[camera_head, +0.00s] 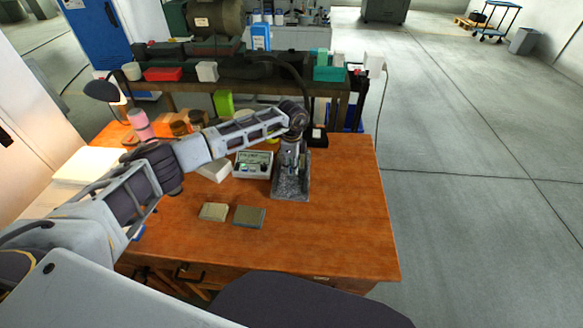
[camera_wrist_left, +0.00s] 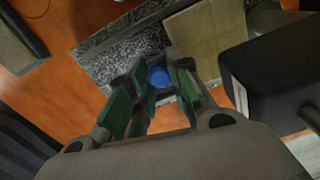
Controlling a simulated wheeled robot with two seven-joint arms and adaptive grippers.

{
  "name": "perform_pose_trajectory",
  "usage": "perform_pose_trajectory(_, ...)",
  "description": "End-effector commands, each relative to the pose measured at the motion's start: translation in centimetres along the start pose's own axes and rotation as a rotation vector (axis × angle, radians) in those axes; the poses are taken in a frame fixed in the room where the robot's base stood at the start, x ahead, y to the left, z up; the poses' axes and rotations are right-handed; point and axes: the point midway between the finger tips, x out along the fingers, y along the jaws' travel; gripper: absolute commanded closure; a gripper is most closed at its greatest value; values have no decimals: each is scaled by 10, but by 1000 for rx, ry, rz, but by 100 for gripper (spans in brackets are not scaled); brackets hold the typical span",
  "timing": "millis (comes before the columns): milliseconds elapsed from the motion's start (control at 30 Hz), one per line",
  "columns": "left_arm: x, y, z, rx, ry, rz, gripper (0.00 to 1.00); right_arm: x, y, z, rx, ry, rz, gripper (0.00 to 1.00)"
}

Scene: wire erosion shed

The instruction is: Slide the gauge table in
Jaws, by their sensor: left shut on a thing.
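A grey speckled stone base (camera_head: 291,190) stands on the wooden table, to the right of the white tray. My left gripper (camera_head: 291,158) is lowered over the base's back part. In the left wrist view the gripper (camera_wrist_left: 158,85) is shut on a round blue knob (camera_wrist_left: 158,76), which sits between its green-lined fingers. The speckled stone (camera_wrist_left: 120,55) runs beneath it there. A flat olive-tan plate (camera_wrist_left: 207,42) lies beyond the fingertips. What the knob is fixed to is hidden by the fingers. My right gripper is out of view.
Two flat blocks, one tan (camera_head: 213,212) and one darker (camera_head: 249,217), lie in front on the wooden table (camera_head: 340,225). A white tray (camera_head: 252,171) of small parts is left of the base. A dark bulky part (camera_wrist_left: 265,85) is close to the gripper's right. The table's right side is clear.

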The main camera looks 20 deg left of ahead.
Motion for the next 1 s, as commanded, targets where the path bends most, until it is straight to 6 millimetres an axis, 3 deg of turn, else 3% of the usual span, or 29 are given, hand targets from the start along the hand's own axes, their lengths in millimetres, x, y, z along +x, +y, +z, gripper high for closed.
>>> perform_pose_trajectory(33,-3,-4,1,-3,2,-13,79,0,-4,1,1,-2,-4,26)
perform_pose_trajectory(200,-3,-4,1,-3,1,-11,57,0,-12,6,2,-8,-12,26)
perform_pose_trajectory(733,-4,-3,1,-3,0,-8,56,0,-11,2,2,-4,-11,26)
perform_pose_trajectory(1000,-25,-3,1,-2,2,-10,56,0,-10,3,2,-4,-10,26)
